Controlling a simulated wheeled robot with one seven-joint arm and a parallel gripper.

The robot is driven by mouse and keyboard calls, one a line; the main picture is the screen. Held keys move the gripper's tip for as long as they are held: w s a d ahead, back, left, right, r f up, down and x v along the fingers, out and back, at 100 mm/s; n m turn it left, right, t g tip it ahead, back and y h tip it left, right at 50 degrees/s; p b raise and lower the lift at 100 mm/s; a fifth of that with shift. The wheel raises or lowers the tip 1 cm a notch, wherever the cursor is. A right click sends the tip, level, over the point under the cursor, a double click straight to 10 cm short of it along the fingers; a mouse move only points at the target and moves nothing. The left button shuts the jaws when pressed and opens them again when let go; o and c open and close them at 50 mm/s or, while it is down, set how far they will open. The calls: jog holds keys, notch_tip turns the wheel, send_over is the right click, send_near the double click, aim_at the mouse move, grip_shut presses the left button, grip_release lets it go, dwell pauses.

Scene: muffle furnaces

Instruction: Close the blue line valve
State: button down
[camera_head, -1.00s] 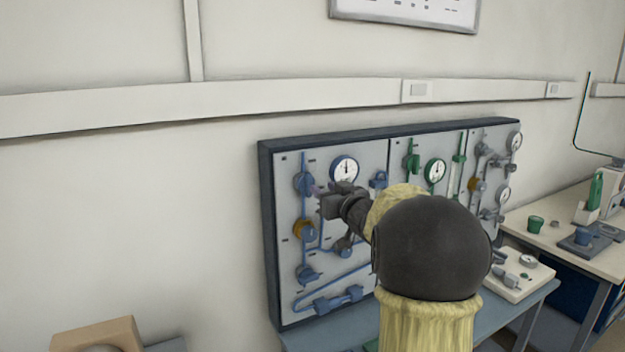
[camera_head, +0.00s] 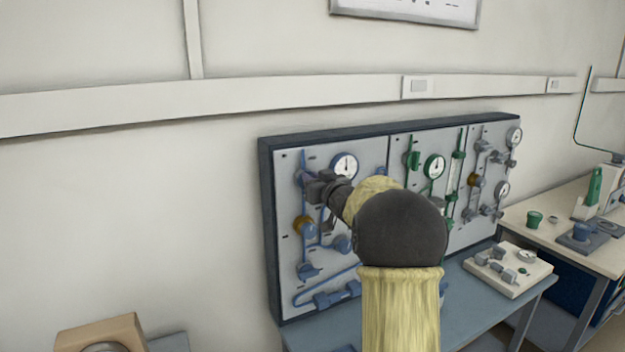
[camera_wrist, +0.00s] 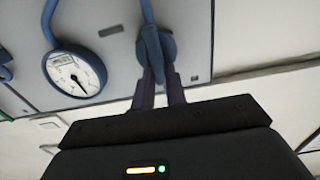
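The blue line panel is the left section of a wall-like gauge board (camera_head: 290,225). Blue pipes run over it. In the head view, my gripper (camera_head: 308,188) is at its upper left, over a blue valve left of the round gauge, and largely hides it. In the wrist view the blue valve handle (camera_wrist: 153,48) reaches down between the two fingers of my gripper (camera_wrist: 160,82). The fingers are a little apart, one on each side of the handle. I cannot tell whether they press on it.
The blue line's gauge (camera_head: 344,166) is right of my gripper and also shows in the wrist view (camera_wrist: 75,75). A green line section (camera_head: 411,160) is to the right. A bench (camera_head: 470,310) stands under the board.

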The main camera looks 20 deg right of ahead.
aim_at(300, 183)
jog(key=shift+n, duration=0.3)
jog(key=n+b, duration=0.3)
jog(key=n, duration=0.1)
jog(key=a+f+n+b, duration=0.1)
jog(key=n+b, duration=0.3)
jog(key=n, duration=0.1)
jog(key=a+f+n+b, duration=0.1)
jog(key=n+b, duration=0.2)
jog(key=n, duration=0.1)
jog(key=shift+n, duration=0.4)
jog(key=shift+f+n+b, duration=0.15)
jog(key=shift+n+b, duration=1.15)
jog(key=shift+n, duration=0.5)
jog(key=c, duration=1.4)
grip_release()
jog(key=shift+c, duration=0.2)
jog(key=shift+s, duration=0.15)
